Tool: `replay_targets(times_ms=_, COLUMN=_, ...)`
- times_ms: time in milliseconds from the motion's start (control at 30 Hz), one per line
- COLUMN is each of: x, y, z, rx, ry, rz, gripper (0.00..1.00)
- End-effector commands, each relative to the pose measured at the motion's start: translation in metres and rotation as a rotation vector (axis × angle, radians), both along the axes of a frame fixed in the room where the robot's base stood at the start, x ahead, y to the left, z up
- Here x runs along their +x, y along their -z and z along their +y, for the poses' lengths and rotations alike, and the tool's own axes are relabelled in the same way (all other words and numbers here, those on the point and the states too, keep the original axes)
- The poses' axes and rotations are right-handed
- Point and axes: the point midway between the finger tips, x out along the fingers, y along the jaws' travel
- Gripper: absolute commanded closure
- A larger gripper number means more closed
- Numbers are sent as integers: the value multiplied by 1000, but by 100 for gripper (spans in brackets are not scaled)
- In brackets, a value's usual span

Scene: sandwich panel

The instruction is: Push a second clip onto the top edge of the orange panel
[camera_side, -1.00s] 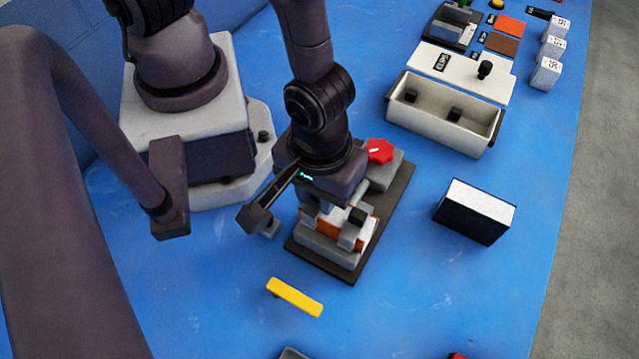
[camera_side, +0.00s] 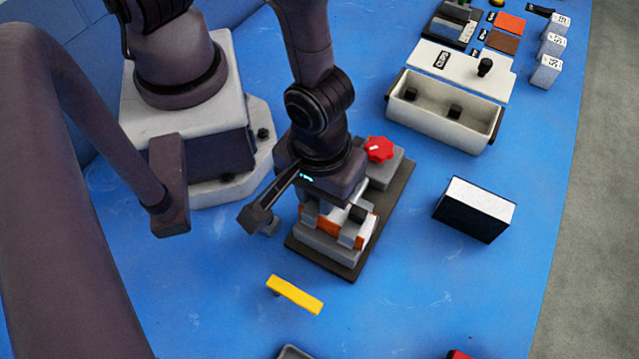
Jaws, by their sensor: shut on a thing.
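The orange panel (camera_side: 328,227) stands in a grey fixture (camera_side: 322,247) on a dark base plate, and only parts of its face show. A grey clip (camera_side: 352,234) sits over its top edge toward the right. My gripper (camera_side: 318,208) is above the left part of the panel, directly at its top edge. It is shut on a clip, which is mostly hidden by my fingers and the wrist. I cannot tell how far that clip is seated on the edge.
A red knob (camera_side: 379,149) stands behind the fixture. A black-and-white block (camera_side: 474,209) is to the right, and a yellow bar (camera_side: 295,295) lies in front. A cream bin (camera_side: 443,112) with dark pieces is at the back right.

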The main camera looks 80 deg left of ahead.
Motion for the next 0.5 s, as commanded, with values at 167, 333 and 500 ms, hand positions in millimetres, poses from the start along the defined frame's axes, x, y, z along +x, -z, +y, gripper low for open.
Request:
replay_targets(times_ms=167, x=0, y=0, z=0, rx=-1, ry=0, rz=-1, gripper=100)
replay_targets(times_ms=333, x=0, y=0, z=0, rx=-1, ry=0, rz=-1, gripper=63)
replay_targets(times_ms=500, x=0, y=0, z=0, rx=0, ry=0, rz=0, gripper=47)
